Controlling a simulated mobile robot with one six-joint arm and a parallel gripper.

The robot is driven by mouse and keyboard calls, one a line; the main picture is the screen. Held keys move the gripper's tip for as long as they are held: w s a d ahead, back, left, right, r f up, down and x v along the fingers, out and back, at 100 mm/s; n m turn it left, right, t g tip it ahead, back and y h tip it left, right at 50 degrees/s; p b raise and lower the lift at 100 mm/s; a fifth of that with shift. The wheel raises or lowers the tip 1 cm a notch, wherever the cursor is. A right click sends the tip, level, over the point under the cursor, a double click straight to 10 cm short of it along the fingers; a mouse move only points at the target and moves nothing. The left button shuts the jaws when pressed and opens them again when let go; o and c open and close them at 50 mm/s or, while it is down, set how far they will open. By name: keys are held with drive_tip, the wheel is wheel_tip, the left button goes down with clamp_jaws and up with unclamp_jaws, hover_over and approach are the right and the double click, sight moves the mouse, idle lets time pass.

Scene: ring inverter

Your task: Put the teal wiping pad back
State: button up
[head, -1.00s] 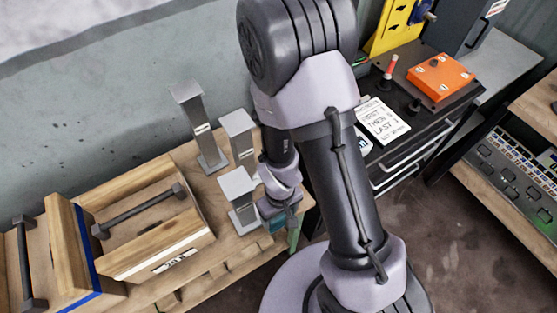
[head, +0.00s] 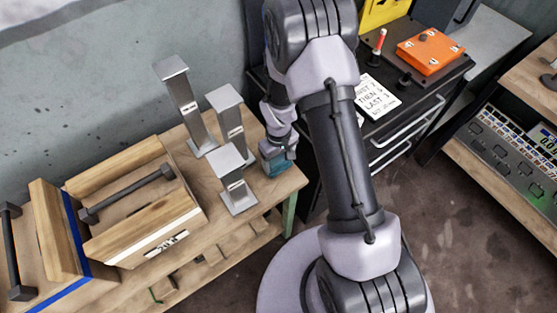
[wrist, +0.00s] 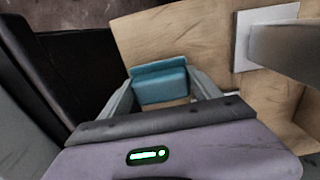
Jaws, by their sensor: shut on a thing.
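The teal wiping pad (wrist: 160,84) is between the fingers of my gripper (wrist: 165,95) in the wrist view, and the gripper is shut on it. In the head view the pad (head: 279,168) shows below my gripper (head: 277,152), at the right end of the wooden bench (head: 262,203). The pad is over or on the bench top; I cannot tell whether it touches the wood. My gripper partly hides the pad in the head view.
Several grey metal posts (head: 231,120) stand on the bench just left of my gripper. A wooden box with a dark handle (head: 130,195) is further left. A black cabinet (head: 400,125) with an orange box (head: 430,50) is to the right.

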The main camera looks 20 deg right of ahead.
drive_tip(key=o, duration=1.4)
drive_tip(key=shift+f, duration=0.15)
drive_tip(key=shift+o, duration=0.2)
wheel_tip(320, 180, up, 15)
drive_tip(key=p, duration=0.4)
wheel_tip(320, 180, up, 13)
drive_tip(key=m+t, duration=0.2)
drive_tip(key=m, duration=0.1)
hover_over(278, 159)
drive_tip(key=s, duration=0.3)
drive_tip(key=s+a+r+m+t+y, duration=0.1)
drive_tip(key=s+a+r+m+t, duration=0.1)
drive_tip(key=s+r, duration=0.5)
drive_tip(key=s+a+r+m+t+y, duration=0.1)
drive_tip(key=s+a+r+m, duration=0.1)
drive_tip(key=s+r, duration=0.4)
drive_tip(key=s+m, duration=0.1)
drive_tip(key=s, duration=0.2)
drive_tip(key=shift+r+t, duration=0.35)
drive_tip(key=shift+t, duration=0.05)
wheel_tip(278, 159, down, 7)
drive_tip(key=b, duration=0.7)
